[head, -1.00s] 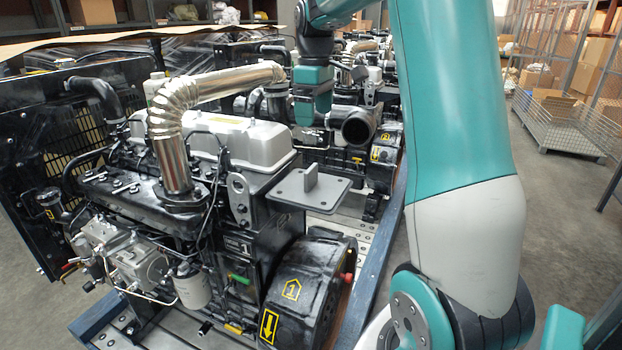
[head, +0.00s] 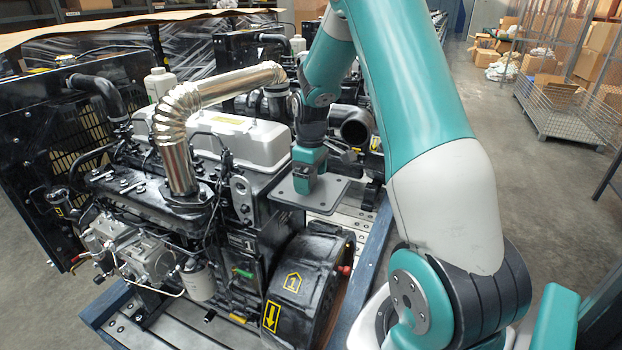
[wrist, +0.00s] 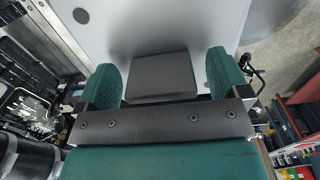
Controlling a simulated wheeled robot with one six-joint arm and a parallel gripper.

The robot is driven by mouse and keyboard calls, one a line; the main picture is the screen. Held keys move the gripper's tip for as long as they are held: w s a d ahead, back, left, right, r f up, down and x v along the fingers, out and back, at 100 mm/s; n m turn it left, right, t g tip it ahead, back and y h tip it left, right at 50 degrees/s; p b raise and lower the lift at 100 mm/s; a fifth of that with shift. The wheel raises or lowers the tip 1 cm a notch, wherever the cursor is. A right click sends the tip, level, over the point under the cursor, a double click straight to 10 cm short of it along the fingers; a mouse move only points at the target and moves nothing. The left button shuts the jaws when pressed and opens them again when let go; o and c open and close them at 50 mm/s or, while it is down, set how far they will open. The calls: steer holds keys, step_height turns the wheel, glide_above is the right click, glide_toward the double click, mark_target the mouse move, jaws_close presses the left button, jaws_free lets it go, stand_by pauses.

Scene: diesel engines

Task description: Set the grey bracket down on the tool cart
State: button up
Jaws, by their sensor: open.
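The grey bracket (head: 329,198) is a flat plate with holes at its corners and an upright tab. It sits at the flywheel end of the nearest engine (head: 225,135). My gripper (head: 308,182) is over the bracket and hides the tab in the head view. In the wrist view, the open fingers of my gripper (wrist: 162,72) stand on either side of the bracket's tab (wrist: 160,88), with gaps showing at both sides. A red unit with tools on it (wrist: 298,145), perhaps the tool cart, shows at the lower right of the wrist view.
The bent silver exhaust pipe (head: 190,120) rises from the engine beside my arm. More engines stand behind it. A blue pallet frame (head: 370,262) runs below. A wire-mesh crate (head: 570,115) stands at the right, with open floor before it.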

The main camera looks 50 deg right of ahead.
steer(key=shift+f, duration=0.3)
steer(key=c, duration=1.4)
